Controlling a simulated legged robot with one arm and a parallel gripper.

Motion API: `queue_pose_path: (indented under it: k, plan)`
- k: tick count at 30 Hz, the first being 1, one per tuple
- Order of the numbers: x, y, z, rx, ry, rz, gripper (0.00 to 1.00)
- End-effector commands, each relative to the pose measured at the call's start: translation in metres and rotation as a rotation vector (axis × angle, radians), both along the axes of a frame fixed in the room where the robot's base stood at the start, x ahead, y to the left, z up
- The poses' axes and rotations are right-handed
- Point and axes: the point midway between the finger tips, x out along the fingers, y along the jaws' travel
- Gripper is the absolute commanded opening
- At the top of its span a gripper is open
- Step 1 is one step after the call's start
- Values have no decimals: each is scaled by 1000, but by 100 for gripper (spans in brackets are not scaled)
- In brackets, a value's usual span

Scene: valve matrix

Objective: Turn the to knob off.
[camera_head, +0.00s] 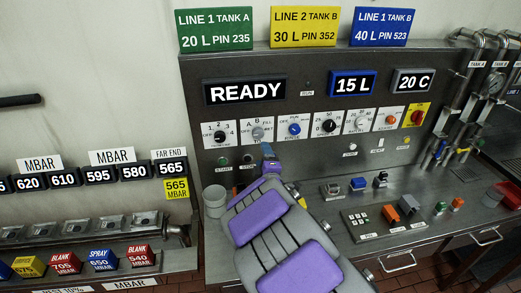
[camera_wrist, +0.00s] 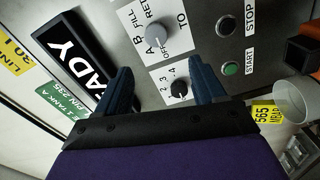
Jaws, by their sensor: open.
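The TO knob is a grey rotary knob on a white label plate, second from left in the panel's knob row in the head view (camera_head: 258,134). It also shows in the wrist view (camera_wrist: 155,39), with A, B, FILL, RET and OFF marks around it; its exact pointing is hard to tell. My gripper (camera_wrist: 162,76) is open and empty, its dark blue fingers spread apart. In the head view it (camera_head: 268,151) is just below and right of the TO knob. In the wrist view the knob is beyond the fingertips, and no contact shows.
Green START (camera_wrist: 231,69) and dark STOP (camera_wrist: 226,26) buttons are close by. A blue knob (camera_head: 294,129) is to the right. A grey cup (camera_head: 214,201) stands below the panel.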

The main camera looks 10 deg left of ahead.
Motion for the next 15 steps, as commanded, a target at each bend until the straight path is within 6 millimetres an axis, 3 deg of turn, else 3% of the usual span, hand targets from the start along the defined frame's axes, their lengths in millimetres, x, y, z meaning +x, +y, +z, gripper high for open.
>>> queue_pose_path:
  k: [6, 15]
  plan:
    - [-29, -7, -1, -3, 2, 0, 69]
    - [-46, -11, 0, -1, -1, 2, 69]
